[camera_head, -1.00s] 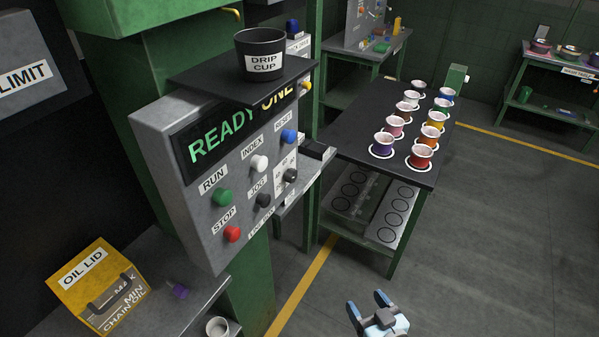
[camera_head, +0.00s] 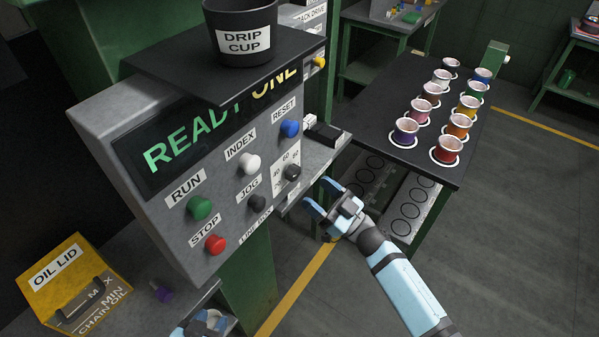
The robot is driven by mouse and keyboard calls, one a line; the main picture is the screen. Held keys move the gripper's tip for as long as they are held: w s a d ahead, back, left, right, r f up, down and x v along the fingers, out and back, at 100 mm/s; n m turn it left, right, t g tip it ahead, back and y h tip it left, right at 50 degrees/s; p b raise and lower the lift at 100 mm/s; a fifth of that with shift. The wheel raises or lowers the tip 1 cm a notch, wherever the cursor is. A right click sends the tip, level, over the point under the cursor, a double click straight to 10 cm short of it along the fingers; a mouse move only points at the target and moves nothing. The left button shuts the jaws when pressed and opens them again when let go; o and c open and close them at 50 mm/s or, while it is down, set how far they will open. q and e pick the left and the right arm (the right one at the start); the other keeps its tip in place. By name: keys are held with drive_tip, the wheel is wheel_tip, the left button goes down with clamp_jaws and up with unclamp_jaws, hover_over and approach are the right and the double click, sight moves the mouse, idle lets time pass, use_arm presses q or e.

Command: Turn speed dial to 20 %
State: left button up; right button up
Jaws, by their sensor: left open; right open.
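The speed dial (camera_head: 291,173) is a small dark knob at the right side of the grey control panel (camera_head: 110,125), below the blue RESET button. Scale numbers such as 40, 60 and 80 show around it; its exact pointer setting is too small to read. My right gripper (camera_head: 320,196) is open and empty, with its blue fingers pointing toward the panel, a little to the right of and below the dial, apart from it. My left gripper (camera_head: 203,325) is open at the bottom edge, partly cut off, below the panel.
Nearby panel buttons are the black JOG button (camera_head: 257,203), white INDEX button (camera_head: 250,164), blue RESET button (camera_head: 289,128), green RUN button (camera_head: 199,207) and red STOP button (camera_head: 215,245). A drip cup (camera_head: 242,40) stands on the shelf above.

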sight(297, 175)
drive_tip(key=p+x, duration=0.1)
drive_tip(key=x, duration=0.5)
drive_tip(key=shift+w, duration=0.15)
drive_tip(key=shift+c, duration=0.2)
drive_tip(key=c, duration=0.9)
